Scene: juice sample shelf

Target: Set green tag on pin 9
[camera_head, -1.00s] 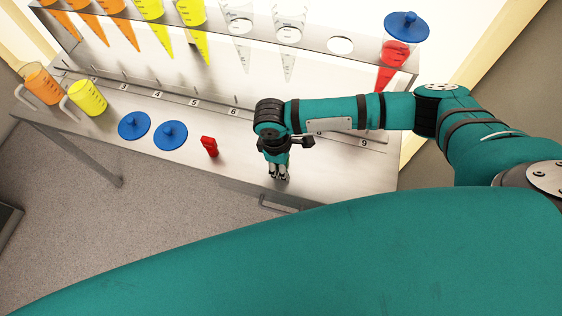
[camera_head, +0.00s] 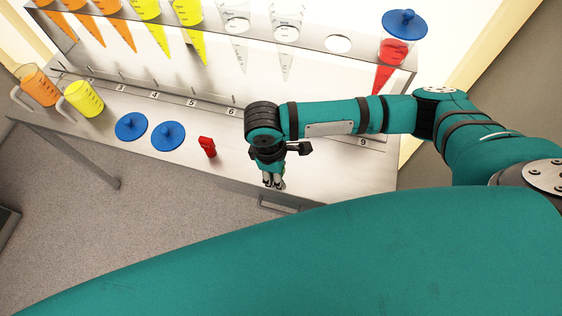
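I see no green tag in the head view. The number 9 label (camera_head: 363,142) is on the bench, just below my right arm; I cannot make out a pin there. My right gripper (camera_head: 274,184) points down over the bench's front part, left of label 9. Its fingers are close together, but I cannot tell whether they are shut or hold anything. A small upright red piece (camera_head: 207,147) stands on the bench to the left of the gripper, apart from it. My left gripper is out of view.
Two blue lids (camera_head: 168,135) lie left of the red piece. An orange jug (camera_head: 40,86) and a yellow jug (camera_head: 84,98) stand at the far left. The raised rack (camera_head: 339,45) holds several cones; a blue-lidded red one (camera_head: 394,50) is at its right end.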

